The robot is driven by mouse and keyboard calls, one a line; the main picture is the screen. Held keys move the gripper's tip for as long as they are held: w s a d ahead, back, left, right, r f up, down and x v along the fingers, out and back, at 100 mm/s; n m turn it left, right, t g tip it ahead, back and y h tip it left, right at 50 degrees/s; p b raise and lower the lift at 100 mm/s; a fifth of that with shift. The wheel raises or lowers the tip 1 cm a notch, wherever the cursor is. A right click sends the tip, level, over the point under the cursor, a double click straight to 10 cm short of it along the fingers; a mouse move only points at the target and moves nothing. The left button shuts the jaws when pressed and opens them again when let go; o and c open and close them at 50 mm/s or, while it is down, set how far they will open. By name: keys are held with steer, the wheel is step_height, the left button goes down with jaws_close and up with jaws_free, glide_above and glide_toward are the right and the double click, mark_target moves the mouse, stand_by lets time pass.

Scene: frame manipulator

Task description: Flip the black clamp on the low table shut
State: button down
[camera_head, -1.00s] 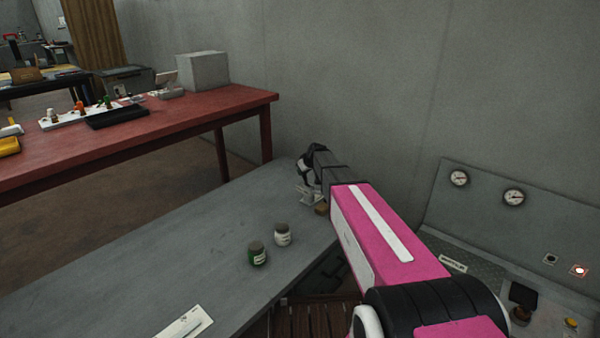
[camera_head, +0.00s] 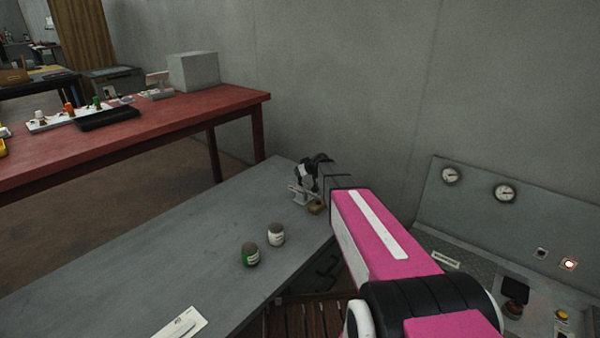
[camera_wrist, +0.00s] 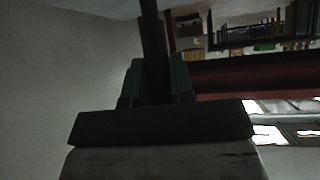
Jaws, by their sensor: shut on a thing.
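The black clamp stands at the far end of the low grey table (camera_head: 180,240). Its pale metal base (camera_head: 301,194) shows in the head view, partly hidden by my arm. My gripper (camera_head: 311,168) is at the clamp, just above that base. In the wrist view a dark upright bar (camera_wrist: 152,50) stands between my two greenish fingers (camera_wrist: 156,82). It looks like the clamp's lever, and my gripper is shut on it. The exact contact is dark and hard to make out.
A green jar (camera_head: 250,253) and a grey-white jar (camera_head: 276,234) stand on the low table, left of my arm. A small brown object (camera_head: 316,208) sits beside the clamp. A red table (camera_head: 190,115) is behind; a gauge panel (camera_head: 478,190) is at right.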

steer(key=c, duration=1)
jaws_free()
steer(key=v, duration=1)
steer(key=shift+s+r, duration=0.25)
steer(key=shift+r, duration=0.05)
steer(key=shift+d, duration=0.15)
